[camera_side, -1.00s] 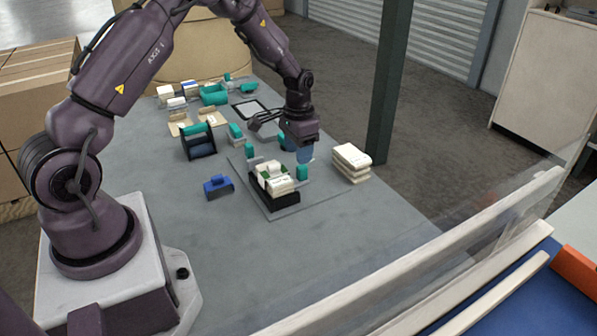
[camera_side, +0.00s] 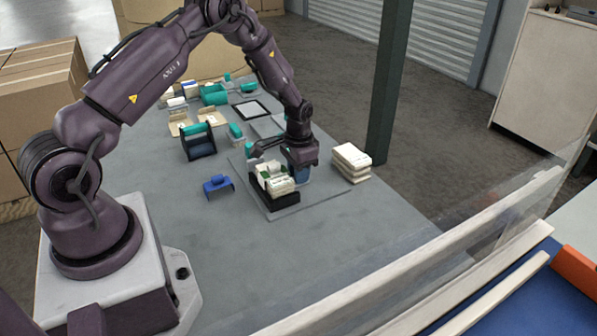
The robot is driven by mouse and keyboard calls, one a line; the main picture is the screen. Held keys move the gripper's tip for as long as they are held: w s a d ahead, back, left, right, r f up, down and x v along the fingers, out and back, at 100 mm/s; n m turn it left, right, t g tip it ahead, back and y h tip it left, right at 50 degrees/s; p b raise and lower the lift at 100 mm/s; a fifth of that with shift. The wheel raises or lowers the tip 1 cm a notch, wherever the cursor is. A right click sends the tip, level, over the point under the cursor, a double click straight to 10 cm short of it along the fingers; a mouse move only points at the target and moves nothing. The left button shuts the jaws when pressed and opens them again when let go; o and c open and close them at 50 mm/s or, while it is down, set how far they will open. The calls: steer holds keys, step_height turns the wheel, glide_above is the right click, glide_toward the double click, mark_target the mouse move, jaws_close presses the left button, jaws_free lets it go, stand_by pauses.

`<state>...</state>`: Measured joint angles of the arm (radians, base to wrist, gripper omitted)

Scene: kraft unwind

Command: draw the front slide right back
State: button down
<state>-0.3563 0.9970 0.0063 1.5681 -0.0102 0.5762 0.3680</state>
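A grey base plate (camera_side: 325,197) lies on the table and carries a black holder (camera_side: 286,201) with cream and white packs (camera_side: 280,184) in it. A teal block (camera_side: 252,150) stands at the back left of the plate. My gripper (camera_side: 302,175) is low over the plate, just right of the packs, with its bluish fingers pointing down. The right-hand teal block is hidden at the fingers. I cannot tell which block is the front slide, whether the fingers touch one, or how far apart they are.
A stack of cream packs (camera_side: 351,162) stands close to the right of my gripper. A blue bracket (camera_side: 218,186) and a teal-topped dark rack (camera_side: 198,142) stand to the left. A green-grey post (camera_side: 388,85) rises behind the stack. The table front is clear.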

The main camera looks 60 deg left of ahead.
steer(key=shift+w, duration=3)
steer(key=c, duration=1)
jaws_free()
steer(key=shift+s, duration=0.1)
step_height(320, 180, up, 13)
